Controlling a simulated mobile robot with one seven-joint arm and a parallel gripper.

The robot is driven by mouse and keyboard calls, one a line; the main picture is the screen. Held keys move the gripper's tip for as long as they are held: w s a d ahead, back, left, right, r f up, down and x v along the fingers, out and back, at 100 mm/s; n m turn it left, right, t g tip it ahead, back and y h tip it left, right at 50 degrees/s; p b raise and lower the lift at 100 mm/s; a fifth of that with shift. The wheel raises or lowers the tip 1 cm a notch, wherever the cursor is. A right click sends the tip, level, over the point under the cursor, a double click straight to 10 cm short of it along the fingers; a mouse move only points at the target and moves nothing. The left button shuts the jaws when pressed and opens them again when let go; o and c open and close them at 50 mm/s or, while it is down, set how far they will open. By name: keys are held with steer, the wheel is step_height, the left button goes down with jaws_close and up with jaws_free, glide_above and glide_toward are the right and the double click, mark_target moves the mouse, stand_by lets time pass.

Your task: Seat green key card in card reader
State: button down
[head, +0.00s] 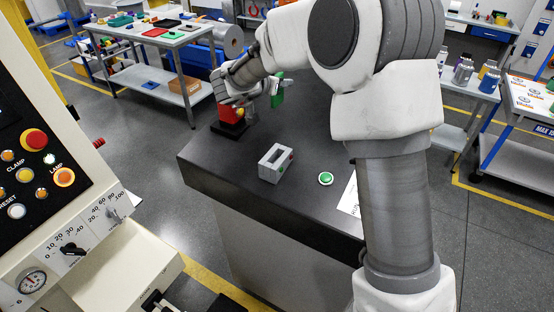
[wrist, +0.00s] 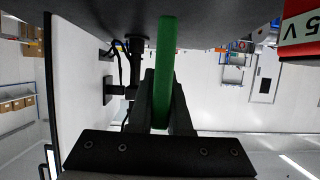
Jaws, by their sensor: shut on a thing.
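The green key card (head: 279,95) is held by my gripper (head: 272,88) above the back of the dark bench top. In the wrist view the card (wrist: 166,60) stands as a narrow upright strip between the two black fingers of my gripper (wrist: 163,100), which are shut on it. A grey block with an open slot on top (head: 270,172), which looks like the card reader, sits on the bench below and in front of the card. The card is clear of it. The block has small red and green spots on its right side.
A red object on a black base (head: 229,113) stands at the bench's back edge, close to my gripper; a red labelled part (wrist: 300,30) shows in the wrist view. A green round button (head: 326,178) and a white sheet (head: 349,196) lie right of the block.

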steer(key=s+f, duration=0.2)
steer(key=s, duration=0.1)
steer(key=s+f, duration=0.2)
steer(key=s, duration=0.2)
steer(key=s+a+f, duration=0.1)
steer(key=s+f, duration=0.1)
steer(key=s, duration=0.2)
steer(key=shift+s+f, duration=0.1)
steer(key=shift+f, duration=0.25)
steer(key=shift+s+f, duration=0.1)
steer(key=shift+f, duration=1.95)
steer(key=shift+f, duration=0.1)
steer(key=shift+f, duration=0.15)
steer(key=c, duration=0.8)
jaws_free()
steer(key=shift+c, duration=0.2)
